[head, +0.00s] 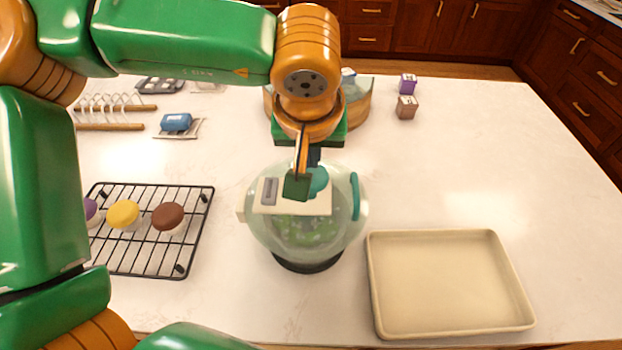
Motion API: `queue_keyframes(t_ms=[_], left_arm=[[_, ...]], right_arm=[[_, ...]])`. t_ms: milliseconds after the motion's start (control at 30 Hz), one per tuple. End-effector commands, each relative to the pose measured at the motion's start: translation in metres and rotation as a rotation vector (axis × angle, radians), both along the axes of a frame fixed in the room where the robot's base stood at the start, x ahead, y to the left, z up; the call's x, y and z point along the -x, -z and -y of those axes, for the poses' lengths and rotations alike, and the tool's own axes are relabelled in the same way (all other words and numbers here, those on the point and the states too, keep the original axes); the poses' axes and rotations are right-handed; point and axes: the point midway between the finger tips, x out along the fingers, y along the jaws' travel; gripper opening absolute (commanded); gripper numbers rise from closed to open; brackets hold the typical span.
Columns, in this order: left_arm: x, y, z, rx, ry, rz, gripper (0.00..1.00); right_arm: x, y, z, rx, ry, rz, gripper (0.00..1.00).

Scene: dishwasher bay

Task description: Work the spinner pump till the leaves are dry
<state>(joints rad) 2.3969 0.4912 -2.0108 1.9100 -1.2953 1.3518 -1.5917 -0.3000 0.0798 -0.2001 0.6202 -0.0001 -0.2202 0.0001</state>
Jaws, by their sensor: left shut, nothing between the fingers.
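The salad spinner (264,222) stands upright on the counter in front of me. It has a clear round bowl on a dark base, and green leaves (306,232) show through its wall. Its lid carries a cream panel, a grey piece, a teal knob (319,179) that looks like the pump and a teal handle at the right. My left gripper (296,186) is shut and empty, pointing down over the lid beside the teal knob. It hides part of the knob, and I cannot tell whether they touch. My right gripper is not in view.
A black cooling rack (190,253) with macaron-like cakes is at the left, and an empty beige tray (450,283) is at the right. A blue item (176,122) and a wooden-handled rack (116,108) lie at the back left. The right counter is clear.

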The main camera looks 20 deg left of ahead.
Motion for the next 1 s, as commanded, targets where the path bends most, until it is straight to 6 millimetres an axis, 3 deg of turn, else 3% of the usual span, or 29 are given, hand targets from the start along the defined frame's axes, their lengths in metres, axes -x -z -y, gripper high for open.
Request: queue_keyframes(t_ms=[433,1000], left_arm=[[0.0,0.003,0.0,0.0,0.0,0.0,0.0],[0.0,0.044,0.0,0.001,0.0,-0.002,0.0]], right_arm=[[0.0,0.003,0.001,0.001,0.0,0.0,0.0],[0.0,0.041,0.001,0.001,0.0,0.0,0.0]])
